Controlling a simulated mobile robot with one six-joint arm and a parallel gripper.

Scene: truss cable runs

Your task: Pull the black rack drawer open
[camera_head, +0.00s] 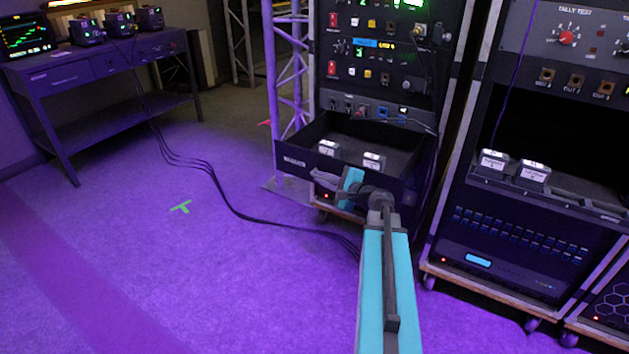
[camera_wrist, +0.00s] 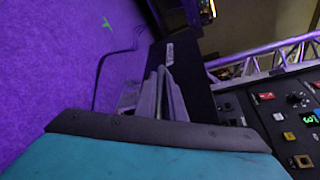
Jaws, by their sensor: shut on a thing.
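The black rack drawer (camera_head: 300,166) stands pulled out from the middle rack in the head view, its inside showing. Two small pale-topped boxes lie in it, one at the left (camera_head: 328,148) and one at the right (camera_head: 373,161). My gripper (camera_head: 324,181) is at the drawer's front face, and my arm partly hides that face. In the wrist view the two grey fingers of my gripper (camera_wrist: 157,88) are close together against the dark drawer front (camera_wrist: 172,62). My gripper is shut on the drawer's handle, which the fingers mostly hide.
Black cables (camera_head: 230,205) run over the purple floor left of the drawer. A truss tower (camera_head: 275,90) stands beside the rack. A second rack (camera_head: 520,230) stands close at the right. A bench (camera_head: 100,65) is at the back left. Floor in front of it is clear.

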